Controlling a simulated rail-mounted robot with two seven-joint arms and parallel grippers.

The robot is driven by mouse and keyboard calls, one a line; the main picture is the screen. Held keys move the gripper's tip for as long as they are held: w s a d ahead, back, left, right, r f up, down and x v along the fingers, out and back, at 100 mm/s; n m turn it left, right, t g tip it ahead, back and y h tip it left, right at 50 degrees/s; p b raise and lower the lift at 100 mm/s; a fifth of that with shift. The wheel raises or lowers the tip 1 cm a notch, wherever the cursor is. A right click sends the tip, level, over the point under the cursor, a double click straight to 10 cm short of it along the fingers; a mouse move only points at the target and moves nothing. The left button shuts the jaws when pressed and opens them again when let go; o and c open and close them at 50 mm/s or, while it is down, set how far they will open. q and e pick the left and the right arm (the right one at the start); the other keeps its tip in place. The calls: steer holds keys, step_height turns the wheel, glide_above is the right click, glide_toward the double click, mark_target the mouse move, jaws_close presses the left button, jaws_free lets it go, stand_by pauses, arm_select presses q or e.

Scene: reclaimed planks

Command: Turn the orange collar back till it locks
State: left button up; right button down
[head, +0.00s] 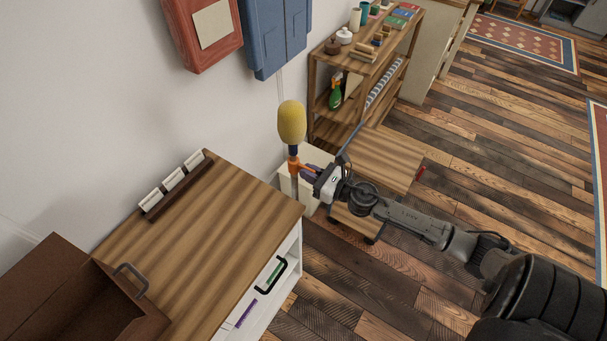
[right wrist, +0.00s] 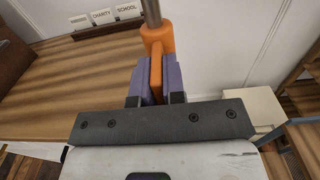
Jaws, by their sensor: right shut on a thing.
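The orange collar (head: 293,152) sits around an upright pole, below a yellow fuzzy head (head: 291,122). In the right wrist view, the collar (right wrist: 157,38) wraps the grey metal pole (right wrist: 151,12), and its orange tab runs down between my purple fingers. My right gripper (head: 307,171) reaches in from the right and is shut on that tab; its fingers also show in the right wrist view (right wrist: 156,82). I cannot tell whether the collar is locked. My left gripper is not in view.
A wood-topped cabinet (head: 218,235) stands at left, with a card rack (head: 175,185) and a brown open box (head: 90,305). A low wooden unit (head: 385,155) and a loaded shelf (head: 325,75) stand behind my arm. Red and blue boxes hang on the wall. Floor at right is clear.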

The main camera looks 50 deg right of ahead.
steer(key=shift+r, duration=0.1)
steer(key=c, duration=1.2)
jaws_free()
steer(key=s+d+b, duration=0.1)
steer(key=s+d, duration=0.1)
steer(key=s, duration=1.1)
steer(key=shift+s+d, duration=0.2)
steer(key=shift+s, duration=0.15)
